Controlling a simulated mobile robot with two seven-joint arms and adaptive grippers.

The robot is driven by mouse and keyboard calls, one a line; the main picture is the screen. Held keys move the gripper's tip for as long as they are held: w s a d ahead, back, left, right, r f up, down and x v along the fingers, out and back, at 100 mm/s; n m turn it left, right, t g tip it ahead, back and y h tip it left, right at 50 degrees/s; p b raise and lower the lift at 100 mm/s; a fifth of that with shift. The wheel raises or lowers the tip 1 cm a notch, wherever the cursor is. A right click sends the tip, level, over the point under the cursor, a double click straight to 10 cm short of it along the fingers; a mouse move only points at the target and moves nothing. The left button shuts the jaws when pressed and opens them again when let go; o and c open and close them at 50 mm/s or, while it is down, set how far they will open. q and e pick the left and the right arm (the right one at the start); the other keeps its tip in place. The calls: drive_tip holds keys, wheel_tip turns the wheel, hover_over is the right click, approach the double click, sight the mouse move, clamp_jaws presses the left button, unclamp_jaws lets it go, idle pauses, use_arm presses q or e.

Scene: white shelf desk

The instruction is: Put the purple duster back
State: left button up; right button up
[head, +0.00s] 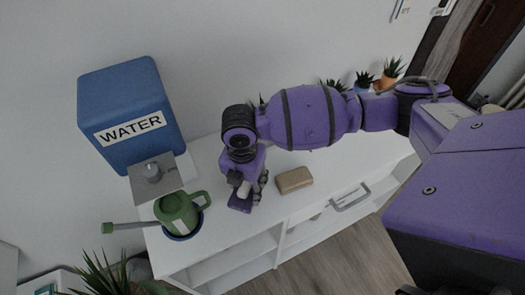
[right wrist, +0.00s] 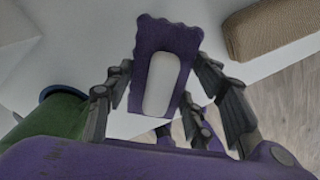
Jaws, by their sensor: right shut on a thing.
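The purple duster (head: 239,205) has a white rounded grip on its back and shows a little above the white desk top, near its front edge. In the right wrist view the duster (right wrist: 168,40) is central, its purple body wavy along the far edge and its white grip facing the camera. My right gripper (head: 250,187) reaches down to it from above, shut on the duster, with dark fingers on both sides. My left gripper is out of view.
A tan block (head: 294,180) lies just right of the gripper. A green watering can (head: 178,212) sits in a blue dish (head: 194,236) under the blue water dispenser (head: 130,105) on the left. Potted plants (head: 391,72) stand along the wall.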

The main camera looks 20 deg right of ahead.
wheel_tip(320, 180, down, 2)
drive_tip(key=shift+f, duration=0.1)
drive_tip(key=shift+c, duration=0.4)
drive_tip(key=o, duration=1.1)
wheel_tip(320, 180, up, 12)
drive_tip(key=shift+p, duration=0.4)
